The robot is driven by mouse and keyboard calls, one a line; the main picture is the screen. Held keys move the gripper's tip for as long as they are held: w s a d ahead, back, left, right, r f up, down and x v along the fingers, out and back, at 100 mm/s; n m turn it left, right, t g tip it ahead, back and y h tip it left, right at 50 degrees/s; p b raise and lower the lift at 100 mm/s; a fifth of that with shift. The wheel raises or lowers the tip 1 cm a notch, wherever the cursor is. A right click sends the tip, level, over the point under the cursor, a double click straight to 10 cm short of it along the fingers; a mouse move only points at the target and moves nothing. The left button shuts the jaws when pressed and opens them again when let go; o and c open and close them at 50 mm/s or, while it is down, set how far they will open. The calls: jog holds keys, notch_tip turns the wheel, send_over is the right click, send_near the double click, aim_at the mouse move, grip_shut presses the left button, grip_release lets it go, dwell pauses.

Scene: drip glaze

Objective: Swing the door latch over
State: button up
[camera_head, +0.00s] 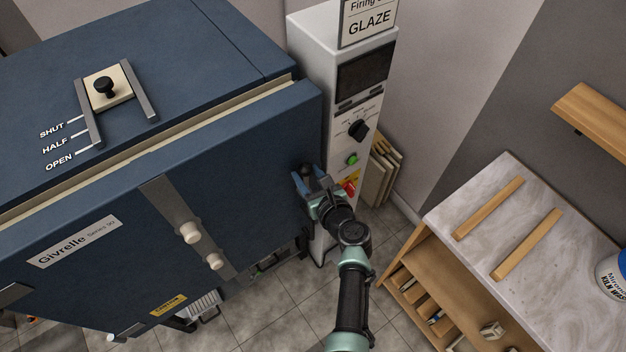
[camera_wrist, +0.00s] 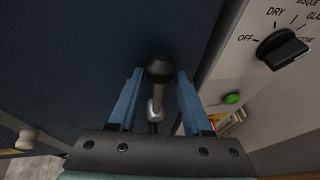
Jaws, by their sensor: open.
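The blue kiln door (camera_head: 200,190) stands in front of the kiln body, with a pale strip showing along its top edge. The door latch (camera_wrist: 159,72) has a black knob on a metal stem and stands at the door's right side. In the head view only its dark knob (camera_head: 307,170) shows, partly hidden by my gripper. My gripper (camera_head: 311,180) is open at the door's right edge. In the wrist view its two blue fingers (camera_wrist: 157,92) stand either side of the latch stem, apart from it as far as I can tell.
A control column (camera_head: 340,120) with a dial (camera_wrist: 283,48), a green button (camera_head: 351,159) and a red switch (camera_head: 349,188) stands close right of my gripper. A marble-topped shelf unit (camera_head: 490,220) stands further right. Tiled floor (camera_head: 285,320) is open below.

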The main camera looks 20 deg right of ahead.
jog(key=p+v, duration=0.1)
jog(key=v, duration=1.2)
jog(key=shift+w+a+r, duration=0.1)
jog(key=shift+w, duration=0.05)
jog(key=w+a+r+n+t+b, duration=0.15)
jog(key=w+r+n, duration=0.25)
jog(key=r+n, duration=0.5)
jog(key=w+a+r+n+t+b, duration=0.1)
jog(key=w+a+r+n+t, duration=0.3)
jog(key=r, duration=0.8)
jog(key=w+a+r+n+b, duration=0.2)
jog(key=w+r+n, duration=0.1)
jog(key=r+n, duration=0.65)
jog(key=s+a+r+n+t, duration=0.2)
jog(key=s+r+n, duration=0.2)
jog(key=r, duration=0.5)
jog(key=s+a+r+n+t+h+b, duration=0.1)
jog(key=s+a+r+n+t, duration=0.1)
jog(key=s+r, duration=0.5)
jog(key=s+a+r+n+t+b, duration=0.1)
jog(key=s+r+n+t, duration=0.3)
jog(key=r, duration=0.7)
jog(key=shift+s+a+r+n+h, duration=0.4)
jog(key=shift+s+a+n, duration=0.35)
jog(key=shift+n, duration=0.4)
